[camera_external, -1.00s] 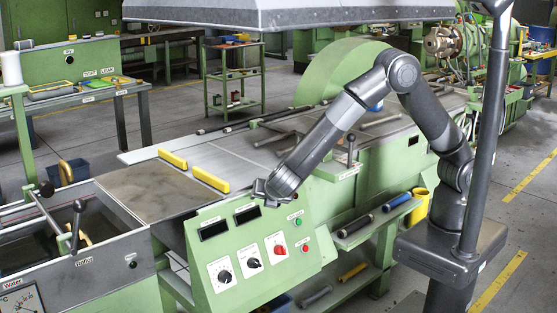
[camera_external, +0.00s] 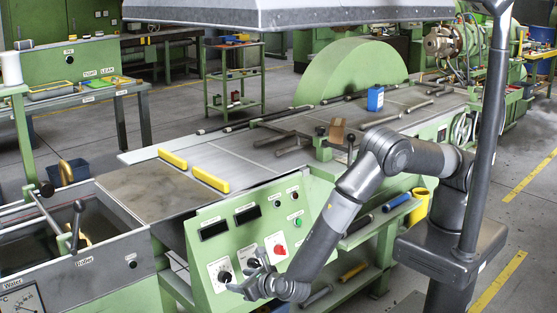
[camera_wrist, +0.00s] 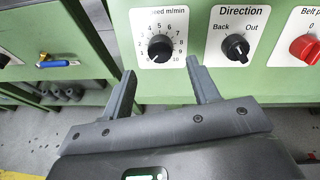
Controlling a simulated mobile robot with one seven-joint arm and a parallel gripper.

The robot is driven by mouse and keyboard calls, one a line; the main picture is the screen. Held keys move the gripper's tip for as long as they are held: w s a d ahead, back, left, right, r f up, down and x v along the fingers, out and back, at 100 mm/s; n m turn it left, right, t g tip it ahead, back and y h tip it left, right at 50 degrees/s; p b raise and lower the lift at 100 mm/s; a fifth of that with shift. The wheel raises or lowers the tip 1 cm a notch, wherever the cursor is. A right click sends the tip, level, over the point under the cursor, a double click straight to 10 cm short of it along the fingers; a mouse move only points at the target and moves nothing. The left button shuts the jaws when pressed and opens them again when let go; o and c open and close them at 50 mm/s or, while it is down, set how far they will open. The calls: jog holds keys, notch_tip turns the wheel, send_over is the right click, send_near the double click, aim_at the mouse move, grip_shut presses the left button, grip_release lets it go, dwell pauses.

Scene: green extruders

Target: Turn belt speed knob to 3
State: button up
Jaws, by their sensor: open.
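The belt speed knob (camera_wrist: 160,48) is a black round knob on a white plate with a number scale marked m/min, at top centre in the wrist view. It also shows at the lower left of the sloped green control panel in the external view (camera_external: 225,276). Where its pointer stands is too small to read surely. My gripper (camera_wrist: 159,68) is open and empty. Its two fingers point toward the panel and frame the lower part of the knob's plate in the picture, apart from the knob. In the external view my gripper (camera_external: 242,284) is low in front of the panel, close to the knob.
The black Direction knob (camera_wrist: 235,48) is just right of the speed knob. A red knob (camera_wrist: 305,48) is farther right. The panel also holds two dark displays (camera_external: 214,229) and green and red buttons.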

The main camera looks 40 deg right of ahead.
aim_at(227, 278)
jog(key=x, duration=0.5)
jog(key=shift+w+f, duration=0.1)
jog(key=shift+w, duration=0.3)
jog(key=shift+c, duration=0.3)
jog(key=c, duration=0.9)
